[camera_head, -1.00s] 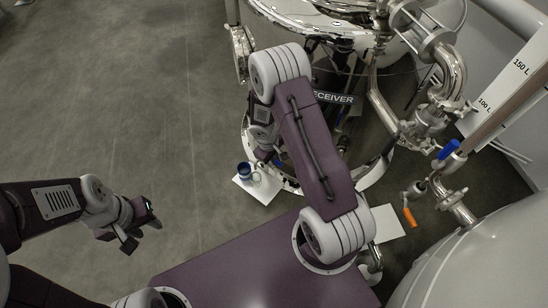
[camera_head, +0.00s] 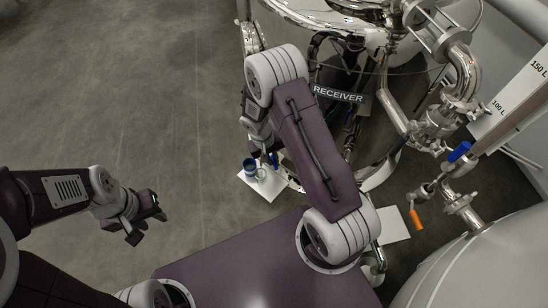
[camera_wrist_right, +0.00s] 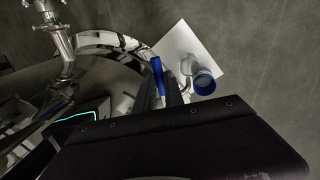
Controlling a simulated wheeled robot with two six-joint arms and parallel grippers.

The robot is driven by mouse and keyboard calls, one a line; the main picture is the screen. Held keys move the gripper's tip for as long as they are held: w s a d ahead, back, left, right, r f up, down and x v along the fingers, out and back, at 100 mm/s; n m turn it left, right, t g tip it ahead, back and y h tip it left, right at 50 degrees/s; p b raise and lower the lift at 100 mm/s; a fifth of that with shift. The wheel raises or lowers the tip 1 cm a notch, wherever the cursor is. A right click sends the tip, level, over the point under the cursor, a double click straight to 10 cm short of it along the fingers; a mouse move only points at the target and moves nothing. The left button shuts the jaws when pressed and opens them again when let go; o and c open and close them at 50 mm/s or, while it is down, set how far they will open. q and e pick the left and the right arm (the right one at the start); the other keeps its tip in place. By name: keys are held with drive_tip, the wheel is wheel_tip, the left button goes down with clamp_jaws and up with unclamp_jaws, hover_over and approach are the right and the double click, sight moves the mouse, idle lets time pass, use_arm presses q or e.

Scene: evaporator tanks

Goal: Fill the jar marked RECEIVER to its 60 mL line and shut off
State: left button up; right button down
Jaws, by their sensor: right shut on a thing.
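A RECEIVER sign (camera_head: 338,93) shows in front of the steel tank (camera_head: 345,35); I cannot tell which vessel it marks. A small clear jar (camera_head: 262,174) and a blue-topped container (camera_head: 250,164) stand side by side on a white sheet. In the right wrist view the clear jar (camera_wrist_right: 189,64) and blue-topped container (camera_wrist_right: 204,83) are just right of my right gripper (camera_wrist_right: 160,90). That gripper is shut on a blue handle (camera_wrist_right: 157,68). Fill level and marks are unreadable. My left gripper (camera_head: 146,216) hangs over the floor, its jaw gap unclear.
The white sheet (camera_head: 260,192) lies below the tank. Steel pipes with a blue-handled valve (camera_head: 458,151) and an orange handle (camera_head: 416,220) stand at the right. A second white sheet (camera_head: 393,224) lies there. The floor at left is clear.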

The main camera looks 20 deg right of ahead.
idle(0.4)
drive_tip(key=c, duration=1.4)
unclamp_jaws()
drive_tip(key=shift+c, duration=0.2)
wheel_tip(320, 180, up, 9)
drive_tip(key=a+p, duration=0.2)
drive_tip(key=p, duration=0.3)
drive_tip(key=shift+w, duration=0.15)
